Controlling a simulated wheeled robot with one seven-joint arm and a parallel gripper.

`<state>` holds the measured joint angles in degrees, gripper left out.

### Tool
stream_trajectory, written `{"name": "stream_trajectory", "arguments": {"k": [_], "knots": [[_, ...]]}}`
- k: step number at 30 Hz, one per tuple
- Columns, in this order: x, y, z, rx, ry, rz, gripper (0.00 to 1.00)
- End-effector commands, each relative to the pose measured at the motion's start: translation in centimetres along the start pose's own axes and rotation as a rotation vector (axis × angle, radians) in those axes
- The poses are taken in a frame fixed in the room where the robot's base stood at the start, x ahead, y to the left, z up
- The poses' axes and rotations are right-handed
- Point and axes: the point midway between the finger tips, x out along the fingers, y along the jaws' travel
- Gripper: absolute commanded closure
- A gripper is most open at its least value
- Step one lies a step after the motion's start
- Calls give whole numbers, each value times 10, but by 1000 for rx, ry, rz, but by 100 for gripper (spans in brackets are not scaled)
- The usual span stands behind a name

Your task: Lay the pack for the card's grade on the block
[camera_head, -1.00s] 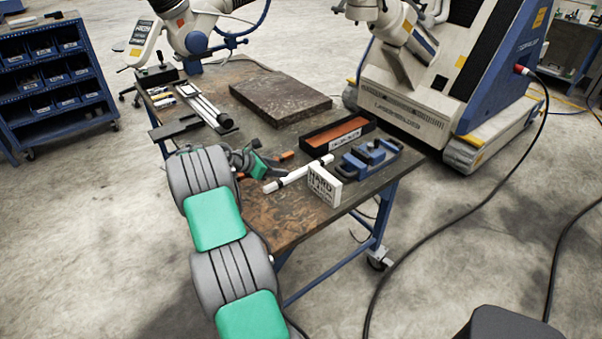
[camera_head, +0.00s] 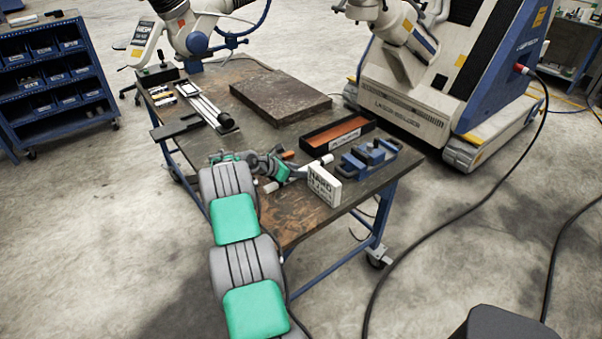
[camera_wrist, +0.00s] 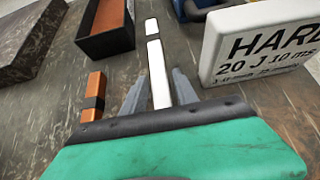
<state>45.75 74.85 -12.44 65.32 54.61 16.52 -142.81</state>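The white card (camera_head: 324,186) stands upright near the table's front edge. In the wrist view the card (camera_wrist: 258,42) reads "HARD 20 J 10 ms". A white bar-shaped pack with a black band (camera_wrist: 157,72) lies on the table. An orange pack with a black band (camera_wrist: 93,97) lies to its left; its end shows in the head view (camera_head: 288,154). My gripper (camera_wrist: 158,78) is open, its grey fingers on either side of the white pack with gaps visible. My gripper (camera_head: 298,170) hides the pack's middle in the head view. The dark flat block (camera_head: 280,100) lies farther back, its top bare.
A black tray with an orange floor (camera_head: 338,136) lies behind the packs. A blue fixture (camera_head: 370,155) stands right of it, behind the card. A slim silver tool (camera_head: 208,112) lies at the table's left. Bare tabletop (camera_head: 240,135) shows left of my gripper.

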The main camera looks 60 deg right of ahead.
Motion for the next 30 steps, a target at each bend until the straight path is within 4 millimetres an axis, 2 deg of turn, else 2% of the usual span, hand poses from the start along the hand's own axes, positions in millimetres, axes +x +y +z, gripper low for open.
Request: {"name": "stream_trajectory", "arguments": {"k": [2, 12, 30], "knots": [[0, 0, 0, 0, 0, 0, 72], [0, 0, 0, 0, 0, -1, 100], [-1, 0, 1, 2, -1, 0, 100]]}}
